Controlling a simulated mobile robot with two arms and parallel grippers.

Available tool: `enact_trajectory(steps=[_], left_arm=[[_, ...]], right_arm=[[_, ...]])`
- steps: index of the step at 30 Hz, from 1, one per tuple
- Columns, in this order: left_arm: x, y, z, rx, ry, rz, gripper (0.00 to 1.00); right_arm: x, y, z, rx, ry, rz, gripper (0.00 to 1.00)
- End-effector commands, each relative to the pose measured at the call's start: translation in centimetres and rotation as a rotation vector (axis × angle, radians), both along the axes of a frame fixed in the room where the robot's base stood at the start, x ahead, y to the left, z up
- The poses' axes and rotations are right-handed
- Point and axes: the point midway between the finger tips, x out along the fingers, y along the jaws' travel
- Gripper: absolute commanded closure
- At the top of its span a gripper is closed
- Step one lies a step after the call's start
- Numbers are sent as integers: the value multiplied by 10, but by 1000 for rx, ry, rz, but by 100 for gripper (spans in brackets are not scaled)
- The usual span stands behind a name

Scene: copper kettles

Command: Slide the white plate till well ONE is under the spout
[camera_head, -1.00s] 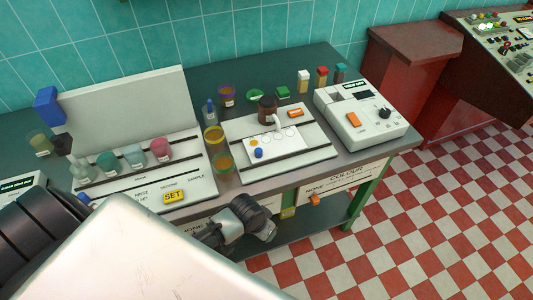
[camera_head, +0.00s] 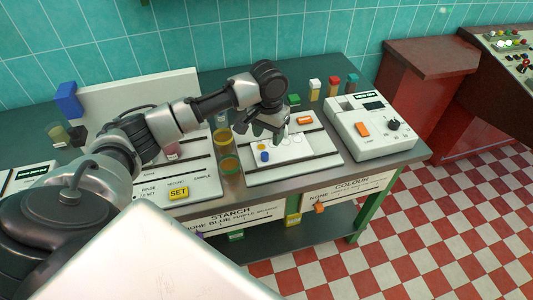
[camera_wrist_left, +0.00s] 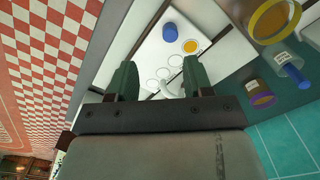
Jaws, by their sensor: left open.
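The white plate (camera_head: 291,154) lies on the grey-white dispensing stand (camera_head: 320,160). It has a blue knob (camera_head: 264,156) and a yellow-filled well (camera_head: 262,147). The left wrist view shows the blue knob (camera_wrist_left: 170,32), the yellow well (camera_wrist_left: 190,46) and a row of pale wells (camera_wrist_left: 163,72). The white spout (camera_wrist_left: 166,91) shows between my fingers, near the pale end of the row. My left gripper (camera_head: 272,132) is open above the stand, fingers pointing down; its two dark fingers (camera_wrist_left: 160,80) hold nothing. It hides the brown bottle. I cannot read the well numbers. My right gripper is out of view.
Amber cups (camera_head: 229,164) stand left of the stand, close to my left arm. A white meter box (camera_head: 370,128) with an orange switch stands to the right. Small capped bottles (camera_head: 333,87) stand behind.

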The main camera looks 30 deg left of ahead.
Motion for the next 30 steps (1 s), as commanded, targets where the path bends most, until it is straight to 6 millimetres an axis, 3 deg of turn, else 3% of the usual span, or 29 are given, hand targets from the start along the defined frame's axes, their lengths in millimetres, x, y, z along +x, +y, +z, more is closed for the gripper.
enact_trajectory(steps=[3, 6, 21, 30], left_arm=[[6, 13, 10, 4, 7, 43, 49], [6, 14, 5, 1, 9, 50, 49], [6, 14, -79, 2, 8, 48, 49], [6, 13, -97, 2, 6, 46, 49]], right_arm=[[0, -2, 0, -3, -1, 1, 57], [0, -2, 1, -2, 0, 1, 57], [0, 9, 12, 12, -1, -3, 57], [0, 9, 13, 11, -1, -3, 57]])
